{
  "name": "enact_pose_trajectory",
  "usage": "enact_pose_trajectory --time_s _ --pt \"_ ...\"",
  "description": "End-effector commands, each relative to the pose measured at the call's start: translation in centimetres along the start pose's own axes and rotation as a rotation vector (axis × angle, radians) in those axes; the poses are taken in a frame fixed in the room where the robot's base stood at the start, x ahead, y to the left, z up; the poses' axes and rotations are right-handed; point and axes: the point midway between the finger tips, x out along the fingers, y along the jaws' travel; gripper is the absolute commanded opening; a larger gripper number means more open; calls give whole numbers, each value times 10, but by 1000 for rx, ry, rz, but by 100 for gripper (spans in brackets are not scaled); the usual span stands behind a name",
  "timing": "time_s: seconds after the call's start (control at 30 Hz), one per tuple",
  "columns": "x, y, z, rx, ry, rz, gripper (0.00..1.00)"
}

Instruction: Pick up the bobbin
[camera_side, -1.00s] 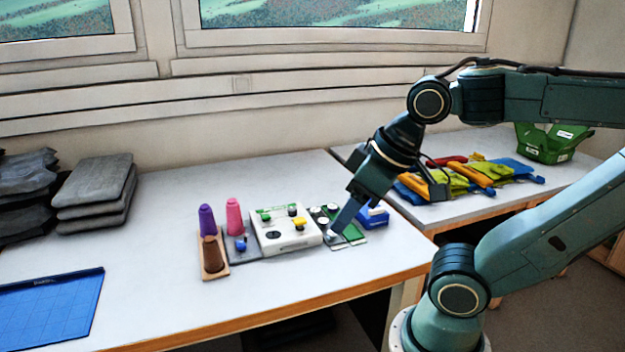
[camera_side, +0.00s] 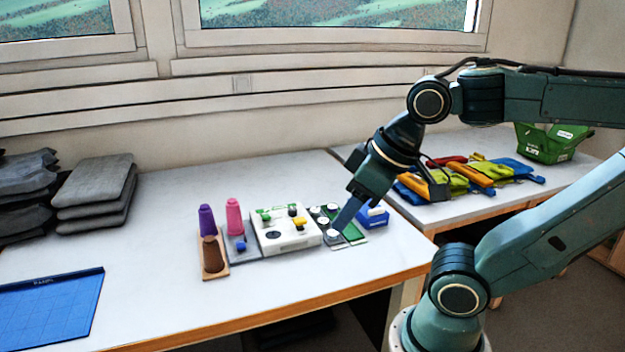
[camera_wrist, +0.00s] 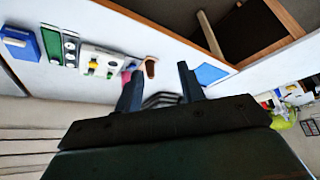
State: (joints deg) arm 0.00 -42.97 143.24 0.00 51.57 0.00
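Several small silver-white round pieces, which look like bobbins, sit on the green-and-grey holder (camera_side: 352,232) right of the white box. The nearest bobbin (camera_side: 333,235) is at the front of that holder. My gripper (camera_side: 338,226) points down at the holder, its fingertips right by this bobbin; I cannot tell whether they touch it. In the wrist view my gripper (camera_wrist: 159,70) has its two fingers well apart, with no object seen held between them. The holder also shows in the wrist view (camera_wrist: 51,44), left of the fingers.
A white box with coloured knobs (camera_side: 284,236) stands left of the holder, a blue box (camera_side: 374,216) right. Purple (camera_side: 206,219), pink (camera_side: 233,216) and brown (camera_side: 213,255) cones stand farther left. A blue mat (camera_side: 50,310) lies front left. The table front is clear.

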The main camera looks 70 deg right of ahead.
Motion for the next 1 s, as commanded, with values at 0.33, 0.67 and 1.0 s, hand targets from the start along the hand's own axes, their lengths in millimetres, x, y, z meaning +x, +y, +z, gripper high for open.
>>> enact_pose_trajectory --time_s 0.33,0.67,1.0 --pt "0 2 -6 -14 -5 5 39" --pt "2 21 -49 -154 -62 35 39" --pt "22 65 -111 -372 -154 50 39"
